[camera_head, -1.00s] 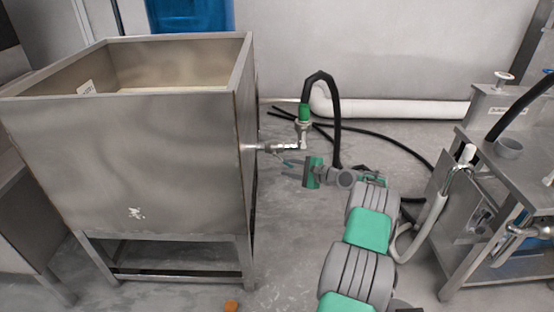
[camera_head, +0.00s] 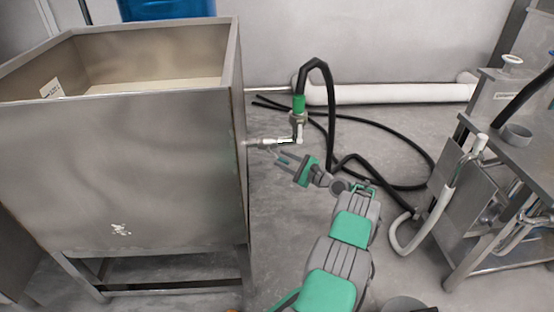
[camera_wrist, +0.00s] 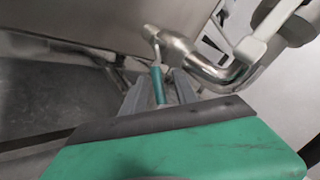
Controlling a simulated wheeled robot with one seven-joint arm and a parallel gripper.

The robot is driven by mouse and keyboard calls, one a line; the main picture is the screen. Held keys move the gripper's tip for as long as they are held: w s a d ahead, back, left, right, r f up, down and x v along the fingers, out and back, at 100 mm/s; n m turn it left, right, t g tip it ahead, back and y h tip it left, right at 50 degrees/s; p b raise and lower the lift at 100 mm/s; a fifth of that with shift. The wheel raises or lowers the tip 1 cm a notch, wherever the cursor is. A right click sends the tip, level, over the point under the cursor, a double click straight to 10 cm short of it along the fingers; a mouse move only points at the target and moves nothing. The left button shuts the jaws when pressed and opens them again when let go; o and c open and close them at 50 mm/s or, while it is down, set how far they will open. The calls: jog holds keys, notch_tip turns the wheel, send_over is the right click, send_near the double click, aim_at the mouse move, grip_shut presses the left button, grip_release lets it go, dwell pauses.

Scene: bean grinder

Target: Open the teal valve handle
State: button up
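The teal valve handle (camera_wrist: 158,85) shows in the wrist view as a short teal lever hanging from a metal valve fitting (camera_wrist: 190,58) on the tank's side. In the head view the metal pipe and valve (camera_head: 272,142) stick out of the tank's right wall; the handle is small and hard to make out there. My gripper (camera_wrist: 158,88) is open. Its two grey fingers lie on either side of the handle's lower end in the wrist view, with gaps visible; how deep the handle sits between them I cannot tell. In the head view my gripper (camera_head: 279,160) is just below the valve, pointing up-left.
The large steel tank (camera_head: 120,160) on legs stands left of my gripper. A black hose (camera_head: 330,95) with a green collar (camera_head: 299,103) rises from the valve's outlet and trails over the floor. A steel bench (camera_head: 500,190) with pipes stands at right. Floor between is mostly open.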

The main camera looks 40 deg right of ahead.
jog(key=shift+w+a, duration=0.1)
jog(key=shift+a, duration=0.05)
jog(key=shift+w+a, duration=0.1)
jog(key=c, duration=0.3)
grip_shut()
jog(key=shift+f, duration=0.1)
dwell(0.7)
